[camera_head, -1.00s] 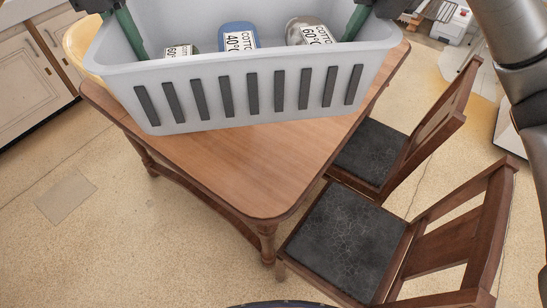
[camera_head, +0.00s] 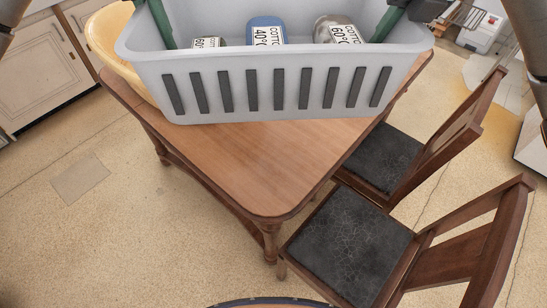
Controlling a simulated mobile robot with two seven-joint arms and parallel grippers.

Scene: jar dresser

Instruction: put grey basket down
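The grey basket (camera_head: 285,85) is at the top of the head view, over the wooden table (camera_head: 240,165). It holds a blue jar (camera_head: 265,31), a grey jar (camera_head: 336,30) on the right and a third labelled jar (camera_head: 208,43) on the left. I cannot tell whether the basket's bottom touches the table. Green finger parts of my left gripper (camera_head: 160,22) and my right gripper (camera_head: 388,22) reach down inside the basket at its left and right ends. The grippers' upper parts are cut off by the frame edge, and their grip on the walls is not clearly seen.
A yellow rounded object (camera_head: 112,45) is behind the basket's left end. Two wooden chairs with dark seats (camera_head: 350,240) (camera_head: 385,155) stand along the table's right side. The near part of the tabletop is clear. Cabinets (camera_head: 40,70) stand at the left.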

